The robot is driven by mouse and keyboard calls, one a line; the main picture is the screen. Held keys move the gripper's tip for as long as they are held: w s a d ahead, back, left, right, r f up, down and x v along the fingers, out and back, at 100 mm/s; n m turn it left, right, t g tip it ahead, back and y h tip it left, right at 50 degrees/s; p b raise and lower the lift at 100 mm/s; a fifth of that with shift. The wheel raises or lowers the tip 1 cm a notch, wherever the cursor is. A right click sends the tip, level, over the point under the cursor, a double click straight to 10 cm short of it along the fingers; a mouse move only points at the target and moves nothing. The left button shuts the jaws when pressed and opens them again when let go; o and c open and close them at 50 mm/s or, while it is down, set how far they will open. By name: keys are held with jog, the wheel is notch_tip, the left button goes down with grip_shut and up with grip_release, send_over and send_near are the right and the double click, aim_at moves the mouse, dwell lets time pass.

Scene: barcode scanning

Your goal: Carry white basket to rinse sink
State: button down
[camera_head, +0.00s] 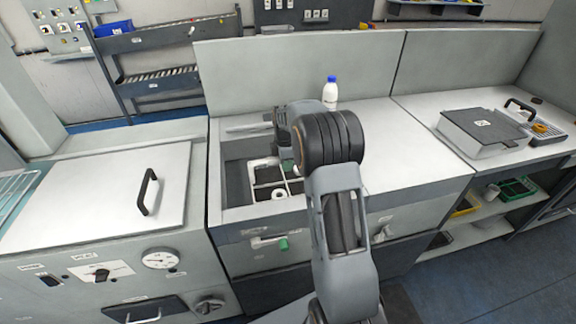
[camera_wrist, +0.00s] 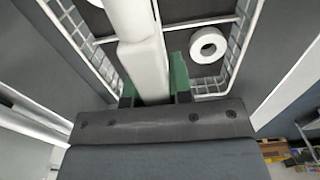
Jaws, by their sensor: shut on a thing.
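The white basket (camera_head: 252,180), with dark compartments, is in or just over the opening of the rinse sink (camera_head: 236,186), left of my arm. I cannot tell whether it touches the bottom. Its wire wall (camera_wrist: 237,52) shows in the wrist view, with a white ring (camera_wrist: 208,45) in one compartment. My gripper (camera_wrist: 155,92) is shut on the basket's thick white handle (camera_wrist: 143,62), with green and dark fingers on either side of it. In the head view my wrist hides the right part of the basket and sink.
A lidded grey unit (camera_head: 100,195) with a black handle stands to the left. A white bottle with a blue cap (camera_head: 330,93) stands behind my arm. The counter to the right (camera_head: 410,150) is clear up to a grey box (camera_head: 482,130). A tall panel (camera_head: 290,70) rises behind the sink.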

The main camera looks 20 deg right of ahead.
jog(key=shift+f, duration=0.55)
jog(key=shift+f, duration=0.2)
jog(key=c, duration=1)
grip_release()
jog(key=shift+c, duration=0.2)
jog(key=shift+r, duration=0.1)
